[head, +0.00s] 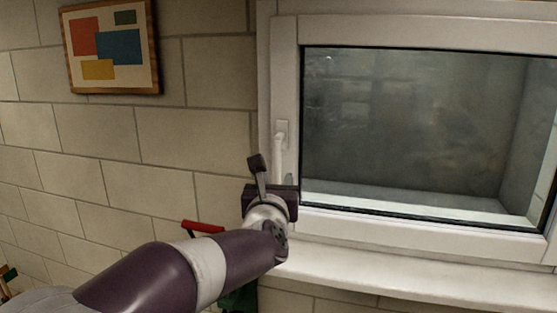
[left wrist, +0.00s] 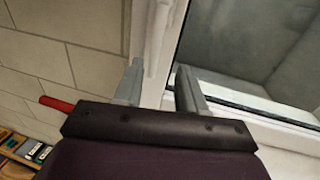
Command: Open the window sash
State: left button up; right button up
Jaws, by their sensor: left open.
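The white window sash (head: 285,95) holds a dark glass pane and looks closed in its frame. Its white handle (head: 279,145) is on the left stile and points down. My left gripper (head: 282,180) is at the sash's lower left, just below and in front of the handle, partly hiding its lower end. In the left wrist view, the two grey fingers (left wrist: 159,84) are apart, with white window parts between and beyond them. I cannot tell whether the handle's end lies between the fingers or whether they touch it. My right gripper is not in view.
A white sill (head: 400,278) runs below the window. A framed picture (head: 110,47) hangs on the pale block wall to the left. A red bar-like object (head: 203,227) is behind my left arm, and shelved items (left wrist: 30,150) show low at the left in the left wrist view.

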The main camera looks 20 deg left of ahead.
aim_at(279, 166)
pick_arm(q)
jog(key=w+p, duration=0.1)
jog(key=w, duration=0.2)
jog(key=w+a+p, duration=0.1)
jog(key=w, duration=0.2)
jog(key=w+a+p, duration=0.1)
jog(key=w+p, duration=0.1)
jog(key=w, duration=0.1)
jog(key=shift+a+f, duration=0.1)
jog(key=shift+a, duration=0.1)
jog(key=shift+w+d, duration=0.15)
jog(key=shift+d, duration=0.15)
jog(key=shift+w+a+f, duration=0.15)
jog(key=shift+w+a, duration=0.15)
jog(key=c, duration=0.3)
jog(key=shift+d, duration=0.1)
grip_shut()
